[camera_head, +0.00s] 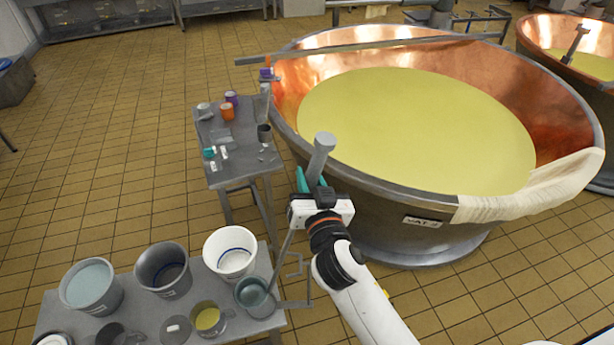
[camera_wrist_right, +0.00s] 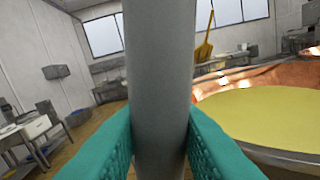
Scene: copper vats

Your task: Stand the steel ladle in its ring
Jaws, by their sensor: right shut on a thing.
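My right gripper (camera_head: 313,183), with teal fingers, is shut on the steel ladle (camera_head: 320,155) near the upper end of its grey handle. The right wrist view shows the grey handle (camera_wrist_right: 160,90) upright between both teal fingers (camera_wrist_right: 160,150). In the head view the handle leans, its thin lower part running down-left behind my wrist to a grey round vessel (camera_head: 255,297) at the low table's right corner. I cannot tell whether that vessel is the ladle's bowl or a separate holder. A thin metal bracket (camera_head: 298,304) juts from the table's right side; no ring is clearly seen. My left gripper is not in view.
The low table (camera_head: 120,299) holds a white bucket (camera_head: 230,252), a grey bucket (camera_head: 163,269), a bucket of pale liquid (camera_head: 91,286) and small jugs. A side table (camera_head: 236,171) with cups stands behind. The large copper vat (camera_head: 540,90) of yellow liquid is close on the right.

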